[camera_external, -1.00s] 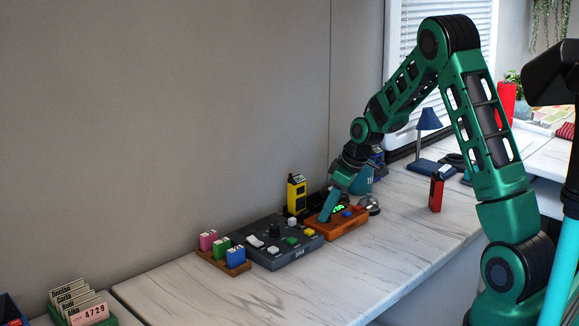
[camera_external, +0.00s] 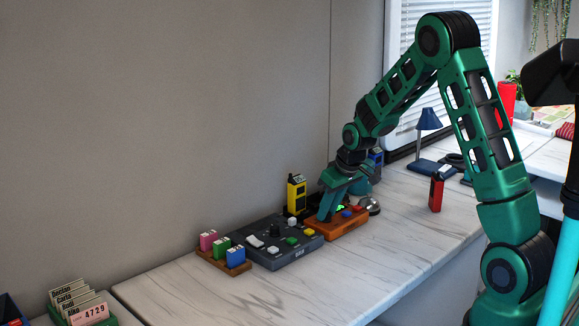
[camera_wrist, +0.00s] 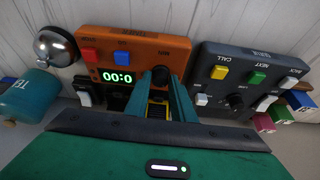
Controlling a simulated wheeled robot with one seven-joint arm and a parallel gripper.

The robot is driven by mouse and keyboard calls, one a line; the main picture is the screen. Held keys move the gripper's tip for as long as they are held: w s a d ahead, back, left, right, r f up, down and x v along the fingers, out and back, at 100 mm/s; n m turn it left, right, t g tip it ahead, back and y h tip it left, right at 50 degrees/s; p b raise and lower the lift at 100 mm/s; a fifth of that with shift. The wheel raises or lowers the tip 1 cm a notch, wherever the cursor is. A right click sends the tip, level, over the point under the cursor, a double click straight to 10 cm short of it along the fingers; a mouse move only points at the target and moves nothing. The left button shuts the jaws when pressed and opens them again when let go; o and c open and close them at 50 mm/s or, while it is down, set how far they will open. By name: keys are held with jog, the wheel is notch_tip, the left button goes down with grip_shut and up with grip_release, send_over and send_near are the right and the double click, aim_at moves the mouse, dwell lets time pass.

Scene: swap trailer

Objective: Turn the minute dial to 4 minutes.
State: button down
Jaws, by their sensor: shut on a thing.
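The orange timer box (camera_external: 350,225) stands on the counter; it also shows in the wrist view (camera_wrist: 125,38). Its green display (camera_wrist: 117,77) reads 00:0 as far as it shows, the rest being hidden by a finger. A blue button (camera_wrist: 121,58) and a red button (camera_wrist: 89,55) sit beside the display. The black minute dial (camera_wrist: 160,76) is under the MIN label. My gripper (camera_wrist: 161,88) points down at the timer, its two teal fingers on either side of the dial and shut on it. In the external view my gripper (camera_external: 324,216) covers the dial. The dial's mark cannot be read.
A dark grey button panel (camera_external: 290,257) stands close beside the timer. A silver bell (camera_external: 372,205) is on the other side. The front counter is clear.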

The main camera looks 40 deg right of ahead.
jog(key=shift+a+m+h, duration=0.1)
jog(key=shift+m+h, duration=0.4)
jog(key=shift+m, duration=0.6)
jog(key=c, duration=1.5)
grip_release()
jog(key=shift+c, duration=0.2)
jog(key=shift+r, duration=0.15)
jog(key=d+v, duration=0.1)
jog(key=v, duration=0.9)
jog(key=shift+a+r, duration=0.2)
jog(key=shift+a, duration=0.3)
jog(key=shift+s, duration=0.1)
